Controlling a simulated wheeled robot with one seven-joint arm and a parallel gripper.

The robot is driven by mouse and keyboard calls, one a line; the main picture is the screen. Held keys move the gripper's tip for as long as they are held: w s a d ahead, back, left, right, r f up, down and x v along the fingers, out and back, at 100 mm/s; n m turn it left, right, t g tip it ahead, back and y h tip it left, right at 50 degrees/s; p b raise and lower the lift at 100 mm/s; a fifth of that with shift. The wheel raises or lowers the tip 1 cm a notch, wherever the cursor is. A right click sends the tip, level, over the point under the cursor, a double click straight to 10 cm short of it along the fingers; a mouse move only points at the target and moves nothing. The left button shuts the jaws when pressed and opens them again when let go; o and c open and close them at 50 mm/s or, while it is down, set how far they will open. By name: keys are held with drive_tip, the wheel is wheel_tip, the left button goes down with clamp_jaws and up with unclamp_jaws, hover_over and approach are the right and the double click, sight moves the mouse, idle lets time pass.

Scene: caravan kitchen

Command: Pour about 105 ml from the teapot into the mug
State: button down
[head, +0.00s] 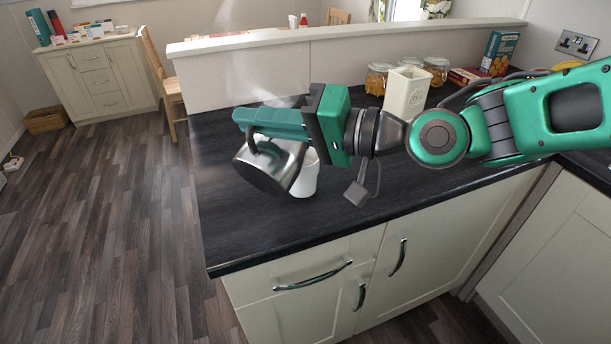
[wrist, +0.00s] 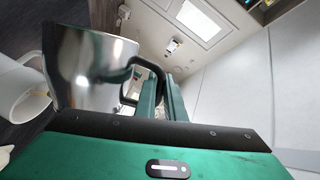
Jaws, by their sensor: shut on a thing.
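The shiny metal teapot (head: 268,168) is tilted above the dark worktop in the head view. My gripper (head: 262,124) is shut on its black handle. The wrist view shows the teapot's polished side (wrist: 92,72) and my gripper's fingers (wrist: 160,98) at the handle. The white mug (head: 306,180) stands on the worktop, partly hidden behind the teapot and my gripper. It also shows at the left edge of the wrist view (wrist: 18,92).
A cream canister (head: 405,94) stands behind my arm, with several glass jars (head: 377,78) and boxes (head: 499,52) farther back. A raised ledge (head: 345,37) runs along the worktop's rear. The worktop (head: 235,225) is clear at the front left.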

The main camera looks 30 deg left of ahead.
sight(248, 160)
drive_tip(key=shift+w+r+m+p, duration=0.4)
drive_tip(key=shift+w+p, duration=0.05)
drive_tip(key=shift+w, duration=0.15)
drive_tip(key=shift+s, duration=0.2)
drive_tip(key=s+f+n, duration=0.1)
drive_tip(key=s, duration=0.1)
drive_tip(key=s+f+n, duration=0.1)
drive_tip(key=f+n, duration=0.1)
drive_tip(key=shift+s+a+f, duration=0.1)
drive_tip(key=shift+s+f, duration=0.1)
drive_tip(key=shift+s, duration=0.15)
drive_tip(key=s+f+n+t+b, duration=0.1)
drive_tip(key=s+f+n+b, duration=0.2)
drive_tip(key=s+f+n, duration=0.1)
drive_tip(key=shift+s+a+f+h, duration=0.15)
drive_tip(key=shift+f+h, duration=0.25)
drive_tip(key=shift+f, duration=0.45)
